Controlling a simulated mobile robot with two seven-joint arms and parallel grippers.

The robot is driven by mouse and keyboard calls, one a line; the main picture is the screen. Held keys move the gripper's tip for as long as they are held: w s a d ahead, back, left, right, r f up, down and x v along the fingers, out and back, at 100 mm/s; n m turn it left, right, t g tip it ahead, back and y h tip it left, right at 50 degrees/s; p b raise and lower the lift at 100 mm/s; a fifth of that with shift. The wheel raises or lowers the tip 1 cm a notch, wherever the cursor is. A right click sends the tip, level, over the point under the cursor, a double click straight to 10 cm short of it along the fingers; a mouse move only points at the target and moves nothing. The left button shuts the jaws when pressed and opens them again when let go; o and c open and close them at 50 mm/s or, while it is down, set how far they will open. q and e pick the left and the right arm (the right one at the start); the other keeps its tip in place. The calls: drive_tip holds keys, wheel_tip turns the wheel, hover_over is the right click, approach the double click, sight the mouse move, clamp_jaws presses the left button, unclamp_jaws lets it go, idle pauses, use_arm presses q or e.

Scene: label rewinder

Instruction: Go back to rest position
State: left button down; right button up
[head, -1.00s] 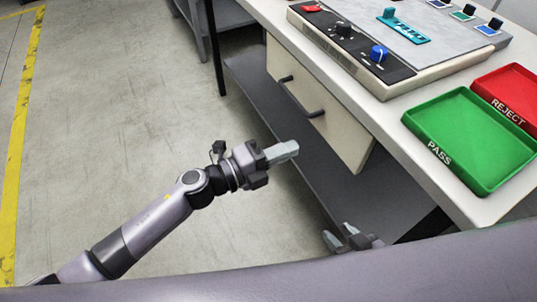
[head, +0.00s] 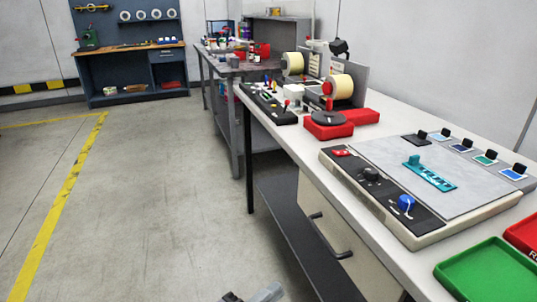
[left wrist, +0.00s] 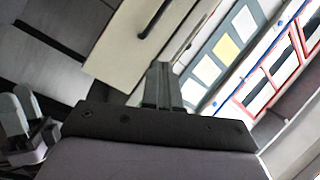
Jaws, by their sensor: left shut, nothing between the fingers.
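My left gripper (head: 262,294) shows only at the bottom edge of the head view, low over the floor in front of the bench; most of its arm is out of the picture. In the left wrist view its fingers (left wrist: 163,85) are together, with nothing between them. They point toward the pale drawer front (left wrist: 125,45), apart from it as far as I can tell. My right gripper (left wrist: 20,108) shows at the left edge of the left wrist view, its two fingers apart and empty. It is out of the head view.
The white bench (head: 300,135) on the right carries a control panel (head: 385,195), a rewinder with label rolls (head: 341,88), a green tray (head: 490,272) and a red tray (head: 525,236). A drawer handle (head: 328,238) sticks out below. The floor (head: 150,200) to the left is clear.

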use_arm(q)
drive_tip(key=s+a+f+n+y+p, duration=0.1)
drive_tip(key=s+a+f+n+y, duration=0.2)
drive_tip(key=a+n, duration=0.3)
drive_tip(key=s+a+f+n+g+y+p, duration=0.1)
drive_tip(key=s+a+f+n+y+p, duration=0.1)
drive_tip(key=s+a+n+y, duration=0.3)
drive_tip(key=s+a+f+n+g+y+p, duration=0.1)
drive_tip(key=s+a+f+n+y+p, duration=0.1)
drive_tip(key=s+a+f+n+y, duration=0.2)
drive_tip(key=s+a+n, duration=0.2)
drive_tip(key=a+n, duration=0.2)
drive_tip(key=a, duration=0.1)
drive_tip(key=shift+a+f, duration=0.3)
use_arm(e)
drive_tip(key=r, duration=0.4)
drive_tip(key=shift+s+d+r, duration=0.15)
drive_tip(key=shift+s+d, duration=0.1)
drive_tip(key=shift+s, duration=0.05)
drive_tip(key=shift+r, duration=0.1)
drive_tip(key=shift+c, duration=0.3)
